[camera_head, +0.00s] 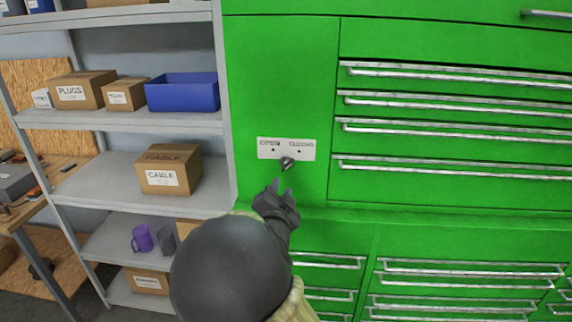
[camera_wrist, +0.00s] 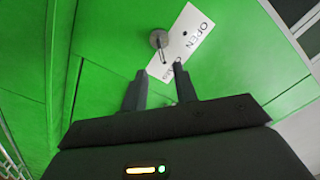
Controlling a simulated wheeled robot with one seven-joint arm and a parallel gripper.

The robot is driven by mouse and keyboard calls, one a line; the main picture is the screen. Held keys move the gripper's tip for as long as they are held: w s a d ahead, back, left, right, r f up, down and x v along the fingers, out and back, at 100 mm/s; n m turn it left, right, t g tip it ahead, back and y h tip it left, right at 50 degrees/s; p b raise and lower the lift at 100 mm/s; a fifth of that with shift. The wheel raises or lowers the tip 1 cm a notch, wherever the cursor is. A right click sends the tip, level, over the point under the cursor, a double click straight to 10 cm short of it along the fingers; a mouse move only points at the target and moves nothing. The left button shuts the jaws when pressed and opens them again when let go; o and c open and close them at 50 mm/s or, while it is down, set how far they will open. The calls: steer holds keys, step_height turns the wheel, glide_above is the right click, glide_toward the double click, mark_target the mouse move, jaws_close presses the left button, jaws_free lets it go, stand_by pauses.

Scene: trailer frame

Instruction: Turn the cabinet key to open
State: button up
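The green cabinet (camera_head: 280,75) has a white label plate (camera_head: 300,146) marked with open and closed positions. A dark key (camera_head: 287,163) sticks out at the plate's lower edge. In the wrist view the key (camera_wrist: 159,40) is a grey round-based piece with a short stem, beside the plate (camera_wrist: 190,35) that reads OPEN. My gripper (camera_head: 281,186) is just below the key in the head view, apart from it. In the wrist view my gripper (camera_wrist: 158,80) has its two fingers spread with a gap between them, empty, pointing toward the key.
Drawers with long metal handles (camera_head: 455,130) fill the cabinet's right side. A grey shelf unit (camera_head: 140,120) at left holds a blue bin (camera_head: 182,93), a cable box (camera_head: 168,169) and purple mug (camera_head: 142,238). A green ledge (camera_head: 400,220) juts out below the key panel.

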mark_target(286, 169)
steer(key=w+p, duration=0.1)
steer(key=w, duration=0.3)
steer(key=w+p, duration=0.2)
steer(key=w, duration=0.2)
steer(key=w+p, duration=0.1)
steer(key=w, duration=0.3)
steer(key=shift+d+p, duration=0.25)
steer(key=shift+p, duration=0.1)
jaws_close()
